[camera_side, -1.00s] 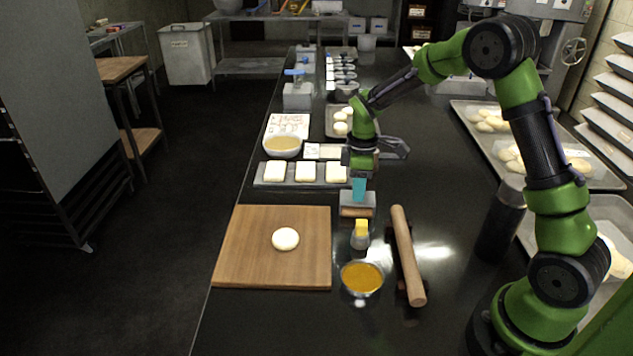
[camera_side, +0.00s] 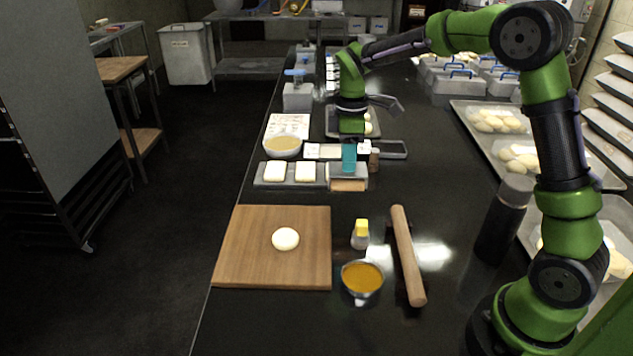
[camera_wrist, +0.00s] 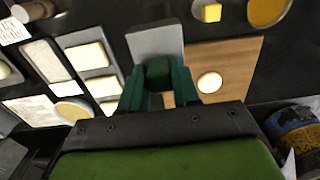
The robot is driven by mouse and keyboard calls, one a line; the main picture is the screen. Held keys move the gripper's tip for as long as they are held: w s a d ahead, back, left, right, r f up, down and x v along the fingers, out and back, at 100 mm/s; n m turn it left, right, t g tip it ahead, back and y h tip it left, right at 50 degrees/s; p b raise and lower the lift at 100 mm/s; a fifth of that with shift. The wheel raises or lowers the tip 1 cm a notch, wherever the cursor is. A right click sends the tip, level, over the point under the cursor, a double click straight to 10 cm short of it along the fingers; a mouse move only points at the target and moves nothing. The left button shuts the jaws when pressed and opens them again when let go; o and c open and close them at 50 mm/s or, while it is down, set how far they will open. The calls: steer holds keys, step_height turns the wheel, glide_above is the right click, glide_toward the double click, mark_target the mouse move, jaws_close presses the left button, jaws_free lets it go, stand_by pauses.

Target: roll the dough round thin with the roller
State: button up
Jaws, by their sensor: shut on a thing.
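The pale dough round (camera_side: 286,239) lies near the middle of the wooden board (camera_side: 245,265). In the wrist view the dough (camera_wrist: 209,82) and the board (camera_wrist: 245,55) show right of my fingers. The roller (camera_side: 408,255), a plain wooden rolling pin, lies on the dark counter right of the board, apart from my gripper. My gripper (camera_side: 349,157) has teal fingers, shut on a scraper (camera_side: 347,171) with a grey plate and a wooden part. It is beyond the board, by the right end of the dough tray. The scraper's plate (camera_wrist: 155,42) shows ahead of my fingers (camera_wrist: 160,85).
A tray (camera_side: 290,173) of square doughs lies beyond the board. A dark bottle (camera_side: 503,220) stands at right. The counter right of the roller is partly clear.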

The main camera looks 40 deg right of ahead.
steer(key=a+n, duration=0.8)
steer(key=a, duration=0.9)
steer(key=shift+w+f, duration=0.15)
steer(key=shift+f, duration=2.55)
steer(key=shift+f, duration=0.55)
steer(key=shift+w+d+f, duration=0.1)
steer(key=shift+w+f, duration=0.05)
steer(key=shift+w, duration=0.9)
steer(key=shift+w, duration=0.9)
steer(key=shift+s, duration=0.15)
steer(key=shift+s+r, duration=0.3)
steer(key=shift+s, duration=0.55)
